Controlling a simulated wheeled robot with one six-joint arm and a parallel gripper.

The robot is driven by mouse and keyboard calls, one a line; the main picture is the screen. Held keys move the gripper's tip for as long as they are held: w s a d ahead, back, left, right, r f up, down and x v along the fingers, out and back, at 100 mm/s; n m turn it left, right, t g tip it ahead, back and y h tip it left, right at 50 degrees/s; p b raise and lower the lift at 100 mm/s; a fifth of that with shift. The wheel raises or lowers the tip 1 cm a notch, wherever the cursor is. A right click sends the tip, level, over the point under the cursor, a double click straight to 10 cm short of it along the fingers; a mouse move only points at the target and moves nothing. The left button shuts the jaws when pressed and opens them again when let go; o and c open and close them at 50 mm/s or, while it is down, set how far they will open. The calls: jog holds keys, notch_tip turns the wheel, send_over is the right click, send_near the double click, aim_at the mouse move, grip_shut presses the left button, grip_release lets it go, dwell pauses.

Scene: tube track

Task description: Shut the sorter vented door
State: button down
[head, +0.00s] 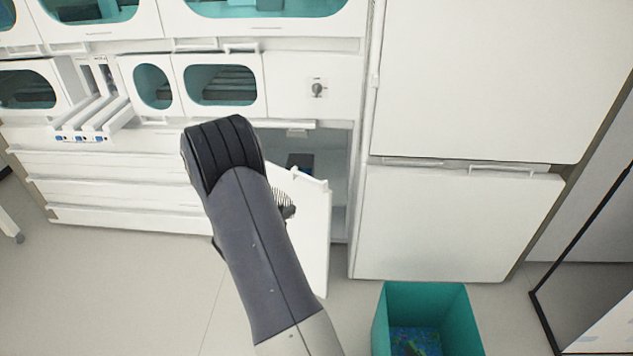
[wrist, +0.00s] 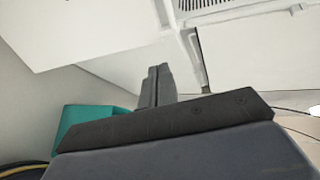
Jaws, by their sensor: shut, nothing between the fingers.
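The sorter's vented door (head: 315,235) is a white panel. It stands swung open from the lower cabinet, to the left of the tall white unit, with the dark compartment showing behind it. Dark vent slots (head: 281,196) show on it beside my arm. In the wrist view, a slotted white panel (wrist: 228,12) shows at the top and looks like this door. My gripper (wrist: 157,72) is shut and empty, its fingertips below the slotted panel; I cannot tell whether they touch anything. In the head view my arm hides most of the gripper and part of the door.
A teal bin (head: 455,310) stands on the floor right of the door; it also shows in the wrist view (wrist: 75,122). Tall white doors (head: 440,220) are at the right. White drawers (head: 120,185) are at the left. Floor at the lower left is clear.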

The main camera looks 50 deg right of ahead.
send_near(322, 190)
jog(key=x, duration=0.5)
jog(key=shift+a+f, duration=0.1)
jog(key=shift+f, duration=0.1)
jog(key=shift+d, duration=0.8)
jog(key=shift+w+d+f, duration=0.1)
jog(key=shift+d, duration=0.25)
jog(key=w+d+n+t+b, duration=0.1)
jog(key=w+d+n+t, duration=0.1)
jog(key=d, duration=0.9)
jog(key=w+d+n+t+y+b, duration=0.1)
jog(key=w+d+n+t+b, duration=0.1)
jog(key=d, duration=0.9)
jog(key=shift+w+d+t, duration=0.3)
jog(key=shift+w+t, duration=0.1)
jog(key=shift+w, duration=0.35)
jog(key=shift+a+y, duration=0.15)
jog(key=shift+y, duration=0.15)
